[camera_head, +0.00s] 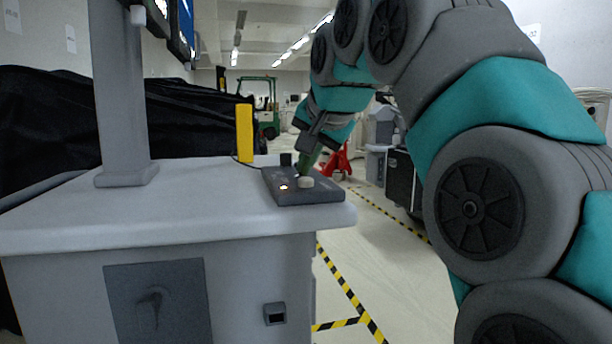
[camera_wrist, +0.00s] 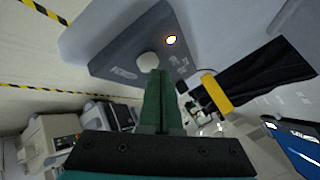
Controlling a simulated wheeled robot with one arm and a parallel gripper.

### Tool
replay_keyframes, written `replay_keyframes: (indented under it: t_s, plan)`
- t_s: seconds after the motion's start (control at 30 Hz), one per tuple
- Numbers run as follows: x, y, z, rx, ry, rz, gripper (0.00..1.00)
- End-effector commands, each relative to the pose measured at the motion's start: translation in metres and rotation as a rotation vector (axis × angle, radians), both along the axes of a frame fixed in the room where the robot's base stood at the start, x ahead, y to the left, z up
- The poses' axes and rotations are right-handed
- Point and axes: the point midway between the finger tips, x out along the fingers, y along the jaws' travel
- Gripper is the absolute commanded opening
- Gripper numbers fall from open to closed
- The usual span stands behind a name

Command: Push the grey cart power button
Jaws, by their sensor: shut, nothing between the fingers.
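The grey cart (camera_head: 180,215) stands at the left in the head view. A dark grey control box (camera_head: 320,195) sits on its top at the right edge. The box carries a round whitish button or knob (camera_head: 305,182) and a small lit yellow-white round button or lamp (camera_head: 284,187). Both also show in the wrist view, the whitish one (camera_wrist: 148,61) and the lit one (camera_wrist: 171,40). Labels are too small to read. My gripper (camera_head: 305,172) points down over the box. Its green fingers (camera_wrist: 160,74) are shut and empty, with tips right beside the whitish one; I cannot tell whether they touch.
A yellow upright block (camera_head: 244,133) and a small black knob (camera_head: 286,159) stand behind the box. A grey post (camera_head: 120,90) rises from the cart. Black covers (camera_head: 190,110) lie behind.

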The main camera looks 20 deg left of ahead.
Motion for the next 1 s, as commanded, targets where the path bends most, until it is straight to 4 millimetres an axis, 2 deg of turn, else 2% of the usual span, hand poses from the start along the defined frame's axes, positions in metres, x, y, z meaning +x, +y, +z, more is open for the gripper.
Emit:
replay_keyframes:
  t_s: [0.23, 0.8, 1.0]
  plan:
    - [0.0, 0.0, 0.005, 0.001, 0.0, -0.001, 0.0]
    - [0.001, -0.001, 0.056, 0.001, -0.001, -0.002, 0.0]
    - [0.001, -0.001, 0.061, 0.001, 0.0, -0.001, 0.0]
